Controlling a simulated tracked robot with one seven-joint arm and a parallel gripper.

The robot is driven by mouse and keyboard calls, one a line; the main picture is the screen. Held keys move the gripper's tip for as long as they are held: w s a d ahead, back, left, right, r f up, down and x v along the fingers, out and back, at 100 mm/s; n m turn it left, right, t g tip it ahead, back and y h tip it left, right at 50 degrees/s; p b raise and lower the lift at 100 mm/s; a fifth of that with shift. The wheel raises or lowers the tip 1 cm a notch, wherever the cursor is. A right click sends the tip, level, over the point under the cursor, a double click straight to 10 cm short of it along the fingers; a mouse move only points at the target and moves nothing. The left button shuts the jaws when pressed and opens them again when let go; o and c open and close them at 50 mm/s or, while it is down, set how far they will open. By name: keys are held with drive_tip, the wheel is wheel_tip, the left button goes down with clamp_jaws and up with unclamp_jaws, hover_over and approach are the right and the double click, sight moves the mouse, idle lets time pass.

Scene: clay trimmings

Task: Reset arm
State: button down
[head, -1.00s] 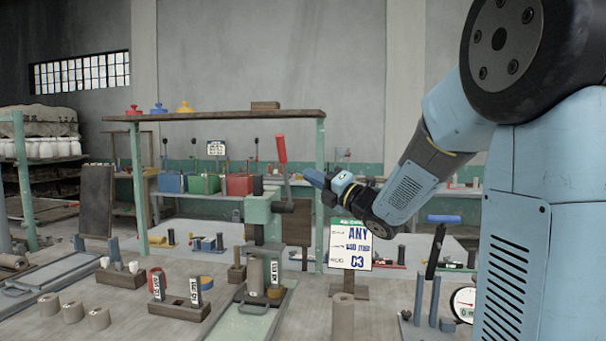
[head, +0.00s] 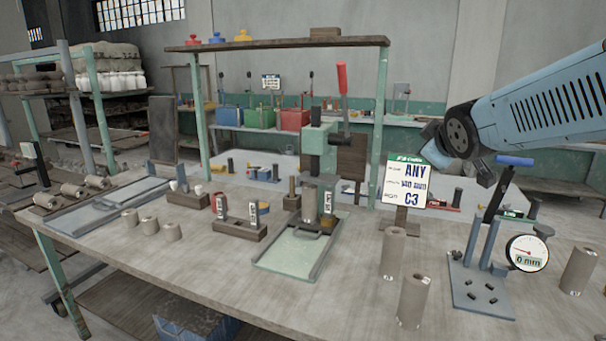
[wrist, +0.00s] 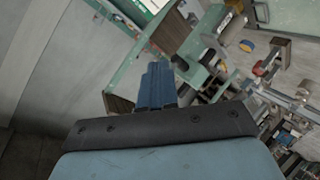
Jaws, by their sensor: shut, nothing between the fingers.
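My arm reaches in from the right edge of the head view, above the workbench (head: 350,262). Its end is bent near the sign card, and my gripper's fingers are not clearly seen there. In the wrist view my gripper (wrist: 157,82) shows as blue fingers pressed together, shut and empty. Behind them, tilted, are the green press (wrist: 205,62) and the bench. In the head view the green press (head: 316,147) with its red-handled lever (head: 342,78) stands at mid-bench.
A sign card (head: 407,182) reading ANY and C3 stands just left of and below my arm's end. Clay cylinders (head: 394,253), a dial gauge (head: 526,253) and a sliding tray (head: 298,254) are on the bench. A shelf (head: 280,43) spans above.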

drive_tip(key=s+a+f+m+g, duration=0.1)
drive_tip(key=s+f+m+g, duration=0.1)
drive_tip(key=s, duration=0.4)
drive_tip(key=s+a+f+m+g, duration=0.1)
drive_tip(key=s+f+m+g, duration=0.2)
drive_tip(key=s, duration=0.3)
drive_tip(key=s+a+f+m+g+y, duration=0.1)
drive_tip(key=s+f+m+g, duration=0.1)
drive_tip(key=s, duration=0.5)
drive_tip(key=shift+f+m+g, duration=0.3)
drive_tip(key=shift+f+m, duration=0.45)
drive_tip(key=shift+m, duration=0.35)
